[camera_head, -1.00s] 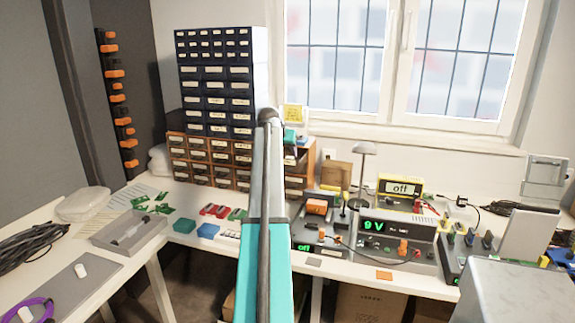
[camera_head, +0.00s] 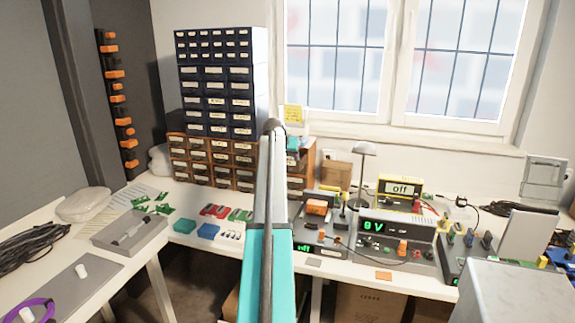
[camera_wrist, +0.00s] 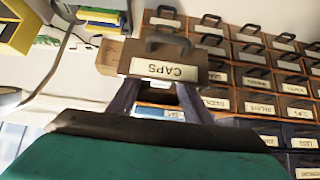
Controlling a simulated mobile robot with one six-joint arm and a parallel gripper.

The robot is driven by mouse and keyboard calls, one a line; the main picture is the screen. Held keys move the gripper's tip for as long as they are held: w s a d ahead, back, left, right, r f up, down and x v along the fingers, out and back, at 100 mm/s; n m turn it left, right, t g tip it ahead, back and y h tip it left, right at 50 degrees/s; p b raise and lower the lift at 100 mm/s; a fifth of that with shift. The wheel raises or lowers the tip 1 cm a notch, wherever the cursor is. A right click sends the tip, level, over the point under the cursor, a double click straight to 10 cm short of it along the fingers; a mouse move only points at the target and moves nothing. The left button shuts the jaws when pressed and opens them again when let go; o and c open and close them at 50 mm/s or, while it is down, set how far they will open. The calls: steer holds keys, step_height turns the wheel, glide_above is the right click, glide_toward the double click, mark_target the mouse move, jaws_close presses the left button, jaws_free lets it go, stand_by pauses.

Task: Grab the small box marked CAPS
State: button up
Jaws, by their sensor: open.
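The small brown box marked CAPS (camera_wrist: 160,69) shows upside down in the wrist view, with a dark handle on its front. My gripper (camera_wrist: 157,95) is open, with one dark finger on each side just below the box in the picture. The finger ends meet the box's lower edge in the picture; I cannot tell whether they touch it. Nothing is clearly held between them. In the head view my arm hides most of the gripper and the box cannot be made out surely.
Brown labelled drawers (camera_wrist: 257,82) fill the right of the wrist view. In the head view a dark drawer tower (camera_head: 215,75) stands on them. A lamp (camera_head: 365,150), a power supply (camera_head: 395,232) and a cardboard box (camera_head: 336,175) stand to the right of my arm.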

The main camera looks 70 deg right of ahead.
steer(key=shift+d+f, duration=0.5)
steer(key=shift+c, duration=0.4)
steer(key=c, duration=1.1)
